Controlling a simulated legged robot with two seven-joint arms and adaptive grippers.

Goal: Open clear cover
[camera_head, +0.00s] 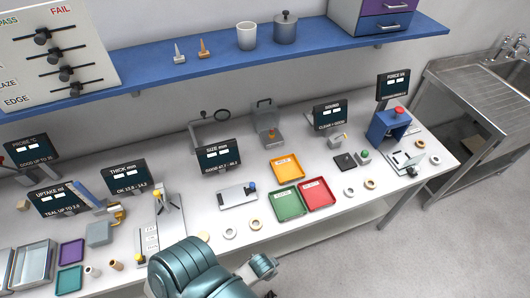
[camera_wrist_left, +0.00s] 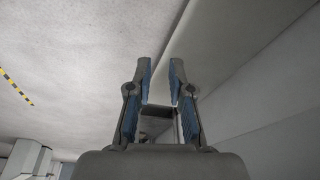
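A small see-through box-like cover with a grey handle (camera_head: 266,122) stands at the back middle of the table in the head view. It looks like the clear cover. It looks closed, but it is too small to be sure. My left gripper (camera_wrist_left: 159,75) shows in the left wrist view with its two blue-padded fingers apart and nothing between them. A teal arm part of mine is at the bottom of the head view, well in front of the cover; no gripper fingers are clear there. My right gripper is not seen.
A sign marked SIZE (camera_head: 217,156) stands left of the cover, and a SOUND sign (camera_head: 330,115) stands right. Yellow (camera_head: 287,168), green (camera_head: 288,204) and red (camera_head: 318,193) trays lie in front. A blue shelf (camera_head: 150,80) runs above the table. A sink (camera_head: 500,80) is at right.

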